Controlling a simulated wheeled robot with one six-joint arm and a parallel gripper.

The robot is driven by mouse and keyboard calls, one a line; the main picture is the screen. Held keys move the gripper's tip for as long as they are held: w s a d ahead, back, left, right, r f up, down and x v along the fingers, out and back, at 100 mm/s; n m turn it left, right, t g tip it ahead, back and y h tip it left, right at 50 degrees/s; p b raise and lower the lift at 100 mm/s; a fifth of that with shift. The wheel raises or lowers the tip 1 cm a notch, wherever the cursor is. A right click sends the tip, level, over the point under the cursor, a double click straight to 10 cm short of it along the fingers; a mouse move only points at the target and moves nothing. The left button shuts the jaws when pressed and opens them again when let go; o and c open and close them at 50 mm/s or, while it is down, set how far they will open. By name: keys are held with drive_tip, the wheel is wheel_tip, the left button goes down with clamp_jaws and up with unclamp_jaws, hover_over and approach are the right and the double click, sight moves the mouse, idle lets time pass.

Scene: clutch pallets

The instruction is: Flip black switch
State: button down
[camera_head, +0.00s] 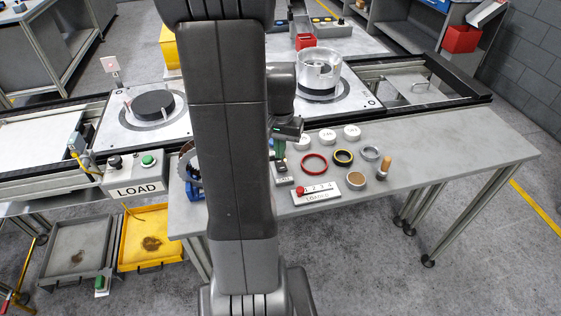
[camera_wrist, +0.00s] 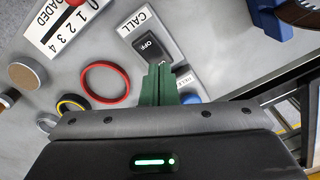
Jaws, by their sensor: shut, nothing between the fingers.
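The black switch (camera_wrist: 148,45) is a rocker marked OFF on a light plate labelled CALL (camera_wrist: 135,20). My gripper (camera_wrist: 159,70) has green fingers, shut together and empty. In the wrist view the fingertips appear right beside the lower end of the switch. I cannot tell whether they touch it. In the head view my gripper (camera_head: 279,150) is above the table, partly hidden by my arm.
The LOADED plate (camera_head: 316,193) with a red knob is near the front edge. A blue button (camera_wrist: 191,98) sits beside the fingers. The table's right end is clear.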

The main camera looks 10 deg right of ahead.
sight(280, 162)
wheel_tip(280, 162, up, 5)
drive_tip(key=p, duration=0.3)
drive_tip(key=shift+r+p, duration=0.15)
drive_tip(key=shift+p, duration=0.2)
drive_tip(key=shift+f, duration=0.2)
wheel_tip(280, 162, down, 7)
drive_tip(key=b, duration=0.5)
drive_tip(key=shift+r+b, duration=0.1)
drive_tip(key=shift+b, duration=0.3)
drive_tip(key=shift+r, duration=0.1)
drive_tip(key=shift+r+p, duration=0.2)
drive_tip(key=shift+p, duration=0.1)
